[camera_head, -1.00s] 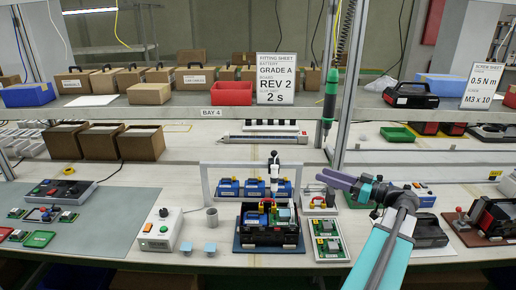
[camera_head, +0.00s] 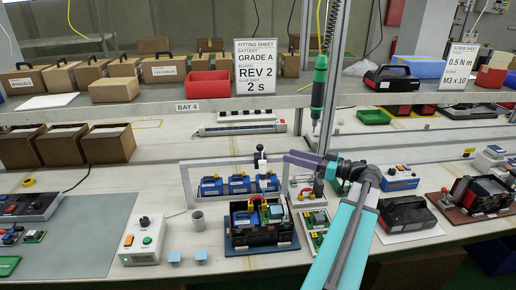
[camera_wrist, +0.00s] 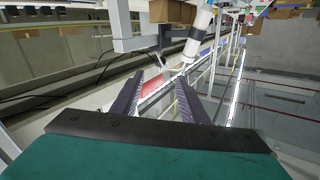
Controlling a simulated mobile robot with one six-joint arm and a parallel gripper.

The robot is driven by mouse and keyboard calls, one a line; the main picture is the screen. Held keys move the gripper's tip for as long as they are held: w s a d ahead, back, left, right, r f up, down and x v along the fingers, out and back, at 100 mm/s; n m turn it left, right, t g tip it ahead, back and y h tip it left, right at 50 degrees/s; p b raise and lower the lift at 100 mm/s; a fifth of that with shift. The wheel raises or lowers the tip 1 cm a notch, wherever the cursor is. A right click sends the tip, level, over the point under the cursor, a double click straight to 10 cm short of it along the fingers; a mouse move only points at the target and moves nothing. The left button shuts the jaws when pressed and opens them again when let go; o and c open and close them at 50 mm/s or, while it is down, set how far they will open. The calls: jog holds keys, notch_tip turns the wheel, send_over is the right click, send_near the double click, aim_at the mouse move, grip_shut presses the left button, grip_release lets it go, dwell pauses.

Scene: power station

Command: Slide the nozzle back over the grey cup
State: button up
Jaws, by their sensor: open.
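The nozzle (camera_head: 261,162), a white body with black parts, stands on the crossbar of a pale gantry (camera_head: 188,168).
A black fixture with a blue part (camera_head: 262,228) stands below the nozzle. A control box (camera_head: 143,242) and two small blue pads (camera_head: 174,257) are near the cup. Blue units (camera_head: 211,187) stand behind the crossbar. A green screwdriver (camera_head: 319,90) hangs behind my arm.

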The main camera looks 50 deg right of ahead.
aim_at(259, 147)
jog(key=shift+w, duration=0.15)
jog(key=shift+p+x, duration=1.85)
jog(key=shift+x, duration=4.85)
grip_shut()
jog(key=shift+a, duration=0.15)
